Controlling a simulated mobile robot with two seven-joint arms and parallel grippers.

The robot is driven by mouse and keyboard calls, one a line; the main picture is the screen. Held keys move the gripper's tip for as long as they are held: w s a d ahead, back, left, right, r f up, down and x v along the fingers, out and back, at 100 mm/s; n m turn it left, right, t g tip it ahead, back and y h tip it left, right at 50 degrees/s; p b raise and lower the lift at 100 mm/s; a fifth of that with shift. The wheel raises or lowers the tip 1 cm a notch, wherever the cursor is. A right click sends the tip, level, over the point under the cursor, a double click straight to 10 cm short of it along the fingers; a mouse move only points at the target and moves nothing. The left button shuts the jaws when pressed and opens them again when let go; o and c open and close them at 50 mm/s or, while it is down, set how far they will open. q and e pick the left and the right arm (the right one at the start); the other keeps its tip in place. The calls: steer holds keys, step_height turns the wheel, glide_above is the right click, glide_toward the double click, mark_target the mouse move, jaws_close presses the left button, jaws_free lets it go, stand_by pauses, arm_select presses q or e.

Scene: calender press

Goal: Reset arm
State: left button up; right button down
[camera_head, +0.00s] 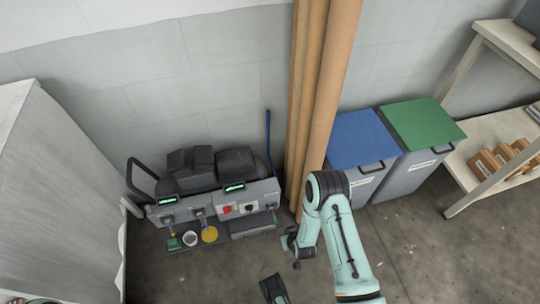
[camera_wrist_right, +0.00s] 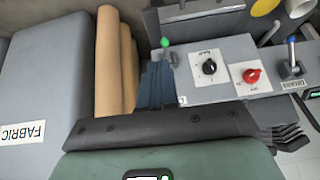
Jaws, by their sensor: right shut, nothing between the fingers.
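In the head view my mint-green right arm rises from the bottom edge, bends at a dark joint and comes down in front of the brown rolls. My right gripper (camera_head: 292,246) is small and dark at the end of this arm, in front of the press's right end. It is shut and empty, clear of the control panel.
The calender press (camera_head: 218,200) stands by the wall; its red knob (camera_wrist_right: 252,75) and black knob (camera_wrist_right: 209,67) show. Tall brown rolls (camera_head: 318,100), a blue-lidded bin (camera_head: 358,138) and a green-lidded bin (camera_head: 420,122) stand right of it. A shelf (camera_head: 492,140) holds boxes. Floor is clear in front.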

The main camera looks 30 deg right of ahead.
steer(key=s+a+r+m+g+y, duration=0.1)
steer(key=s+a+r+g+y, duration=0.15)
steer(key=s+a, duration=0.3)
steer(key=s+a+r+m+g+y, duration=0.1)
steer(key=s+a+r+g, duration=0.1)
steer(key=s+a+r, duration=0.3)
arm_select(q)
steer(key=s+d+r+g+p, duration=0.1)
steer(key=s+r+p, duration=0.3)
steer(key=r+p, duration=0.5)
steer(key=s+d+r+g+h+p, duration=0.1)
steer(key=s+d+r+g+p, duration=0.1)
steer(key=r+p, duration=0.8)
steer(key=shift+s+d+r+m+g, duration=0.35)
steer(key=shift+s+d, duration=0.2)
steer(key=shift+s, duration=0.55)
arm_select(e)
steer(key=s+a+r+g, duration=0.1)
steer(key=s+r, duration=0.1)
steer(key=r, duration=0.4)
steer(key=s+r+g, duration=0.1)
steer(key=s+r, duration=0.2)
steer(key=r, duration=0.3)
steer(key=s+a+r+g+y, duration=0.1)
steer(key=s+r, duration=0.2)
steer(key=r, duration=0.3)
steer(key=shift+s+a+n, duration=0.25)
steer(key=shift+a+n, duration=0.05)
